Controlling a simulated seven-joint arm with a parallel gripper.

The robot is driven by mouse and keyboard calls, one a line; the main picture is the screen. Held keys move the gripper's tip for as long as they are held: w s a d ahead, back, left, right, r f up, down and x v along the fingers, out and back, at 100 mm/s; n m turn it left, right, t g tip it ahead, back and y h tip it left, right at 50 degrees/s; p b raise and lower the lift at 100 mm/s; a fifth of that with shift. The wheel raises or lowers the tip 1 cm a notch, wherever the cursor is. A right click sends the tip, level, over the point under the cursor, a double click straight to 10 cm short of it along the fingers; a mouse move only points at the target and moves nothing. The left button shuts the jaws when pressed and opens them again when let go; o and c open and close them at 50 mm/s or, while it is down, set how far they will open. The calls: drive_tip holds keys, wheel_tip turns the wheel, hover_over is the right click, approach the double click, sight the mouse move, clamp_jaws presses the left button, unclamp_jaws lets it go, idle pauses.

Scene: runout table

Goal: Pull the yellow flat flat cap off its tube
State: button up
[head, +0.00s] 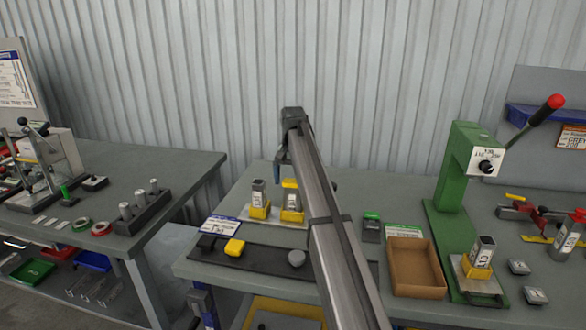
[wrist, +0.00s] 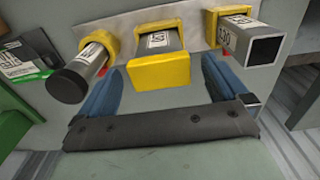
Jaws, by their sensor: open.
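The yellow flat cap (wrist: 158,71) sits on the end of the middle grey square tube (wrist: 158,40), which stands in a yellow holder. In the head view the yellow cap (head: 290,183) tops a tube in a yellow base. My gripper (wrist: 158,68) has blue fingers, open, one on each side of the cap in the wrist view. Gaps show between cap and fingers, and nothing is held. In the head view, my gripper (head: 279,172) is beside the capped tube, partly hidden by my arm.
An uncapped square tube (wrist: 250,45) and a black-capped round tube (wrist: 80,72) flank the middle tube.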

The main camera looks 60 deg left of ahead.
sight(293, 181)
drive_tip(key=shift+f, duration=0.65)
drive_tip(key=c, duration=1.5)
drive_tip(key=shift+r, duration=2.55)
idle(1.0)
